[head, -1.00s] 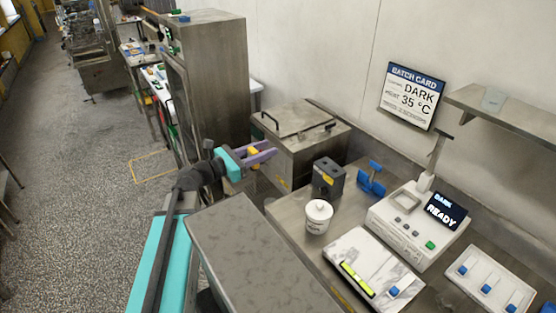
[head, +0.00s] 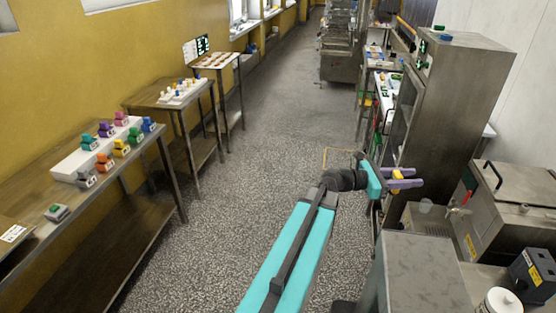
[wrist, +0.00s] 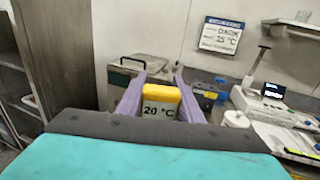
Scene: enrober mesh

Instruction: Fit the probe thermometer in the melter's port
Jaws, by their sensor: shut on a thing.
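The probe thermometer shows in the wrist view as a yellow body with a grey display reading 20 °C (wrist: 160,101). My gripper (wrist: 160,88) has its purple fingers shut on its two sides. In the head view my gripper (head: 404,179) is held out in the air, with a bit of the yellow thermometer (head: 397,175) between the fingers. The melter (head: 512,215), a steel box with a handled lid, stands to the right of the gripper, apart from it. It shows behind the thermometer in the wrist view (wrist: 122,78). I cannot make out its port or the probe's tip.
A tall steel cabinet (head: 455,100) stands behind the gripper. A black block (head: 532,275) and a white tub (head: 499,302) sit at lower right. A batch card (wrist: 221,36) hangs on the wall. Tables with coloured items (head: 105,150) line the left wall; the floor between (head: 240,210) is clear.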

